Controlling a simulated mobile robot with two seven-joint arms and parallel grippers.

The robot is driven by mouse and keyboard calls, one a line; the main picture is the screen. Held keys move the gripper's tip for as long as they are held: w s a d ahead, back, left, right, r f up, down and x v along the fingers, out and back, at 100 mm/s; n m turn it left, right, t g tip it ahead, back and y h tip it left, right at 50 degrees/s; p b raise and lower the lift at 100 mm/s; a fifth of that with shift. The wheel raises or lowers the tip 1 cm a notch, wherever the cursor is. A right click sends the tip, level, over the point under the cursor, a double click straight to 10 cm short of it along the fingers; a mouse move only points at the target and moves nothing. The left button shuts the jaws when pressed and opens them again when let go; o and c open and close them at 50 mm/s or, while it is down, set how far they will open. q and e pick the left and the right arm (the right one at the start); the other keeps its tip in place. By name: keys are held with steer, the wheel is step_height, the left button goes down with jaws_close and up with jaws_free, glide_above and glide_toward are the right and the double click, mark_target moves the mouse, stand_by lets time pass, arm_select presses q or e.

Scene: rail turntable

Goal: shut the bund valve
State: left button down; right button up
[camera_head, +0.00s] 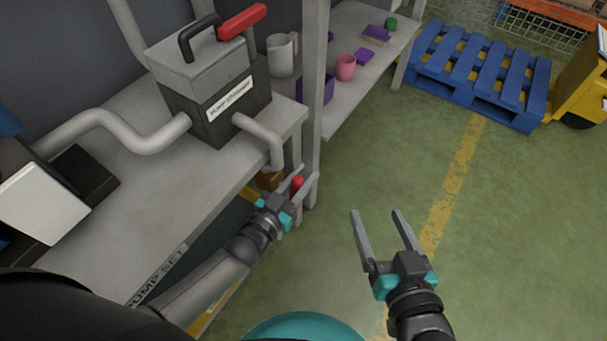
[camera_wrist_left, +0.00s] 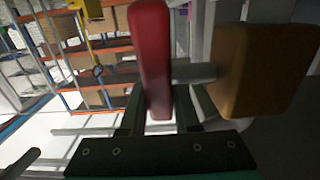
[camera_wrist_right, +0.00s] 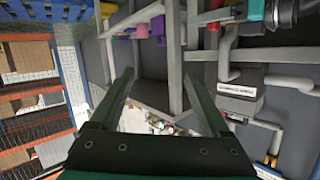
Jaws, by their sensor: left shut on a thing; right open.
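A red valve lever (camera_head: 297,184) shows by the front leg of the pump bench, low beside a brown valve body (camera_head: 268,180). My left gripper (camera_head: 300,180) is shut on the red lever. In the left wrist view the lever (camera_wrist_left: 151,60) stands between the fingers, with the brown body (camera_wrist_left: 262,70) to its right and a grey stem between them. My right gripper (camera_head: 378,222) is open and empty over the green floor. In the right wrist view its fingers (camera_wrist_right: 160,95) are wide apart with nothing between them.
The grey bench (camera_head: 110,235) carries a pump set (camera_head: 215,95) with a red-handled lever (camera_head: 242,21) and bent pipes. A shelf (camera_head: 350,100) behind holds mugs and purple items. A blue pallet (camera_head: 480,70) lies at the back right. The floor around my right gripper is clear.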

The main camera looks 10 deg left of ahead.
steer(key=s+d+g+h+p, duration=0.5)
steer(key=s+d+g, duration=0.1)
steer(key=d+g, duration=0.35)
arm_select(q)
steer(key=shift+f+g+y+p, duration=0.9)
steer(key=shift+g+p, duration=0.35)
steer(key=shift+g, duration=1.3)
steer(key=shift+f+g+y+p, duration=0.9)
steer(key=shift+g+p, duration=0.4)
steer(key=shift+g, duration=1.2)
steer(key=shift+f+g+y+p, duration=0.9)
steer(key=shift+g+p, duration=0.35)
steer(key=shift+g, duration=1.3)
arm_select(e)
steer(key=s+f+g, duration=0.1)
steer(key=s+f, duration=0.1)
steer(key=f, duration=0.6)
steer(key=s+d+f, duration=0.1)
steer(key=s+f, duration=0.1)
steer(key=f, duration=0.6)
steer(key=shift+d+g, duration=0.15)
steer(key=shift+g, duration=0.2)
arm_select(q)
steer(key=shift+s, duration=0.1)
arm_select(e)
steer(key=shift+f, duration=0.1)
